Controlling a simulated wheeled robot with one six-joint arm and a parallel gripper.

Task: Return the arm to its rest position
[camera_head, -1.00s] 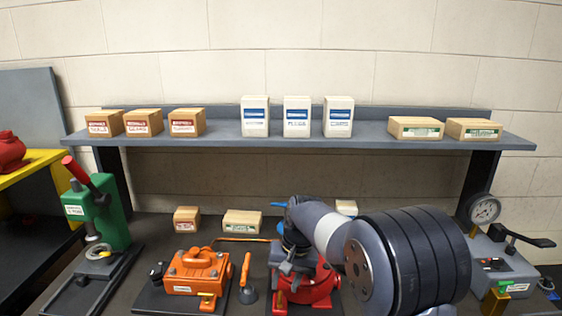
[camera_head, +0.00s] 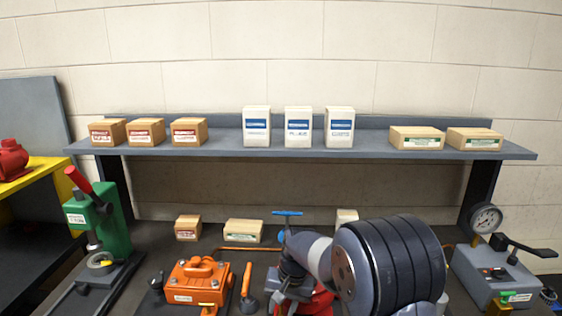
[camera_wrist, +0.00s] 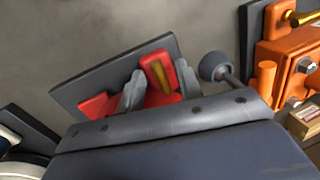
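My arm (camera_head: 390,268) reaches over the bench at the right of centre in the head view, and its large dark joint hides part of the bench. My gripper (camera_wrist: 160,88) shows in the wrist view with its two grey fingers apart. A red machine on a dark plate (camera_wrist: 85,85) lies beyond the fingers, and its red part with a yellow strip (camera_wrist: 158,72) shows between them. I see nothing held. In the head view the red machine (camera_head: 318,302) is mostly hidden under my arm.
A blue T-handle (camera_head: 287,213) stands just behind my arm. A green press (camera_head: 112,225) stands far left, a gauge unit (camera_head: 495,272) right. Boxes line the shelf (camera_head: 225,142).

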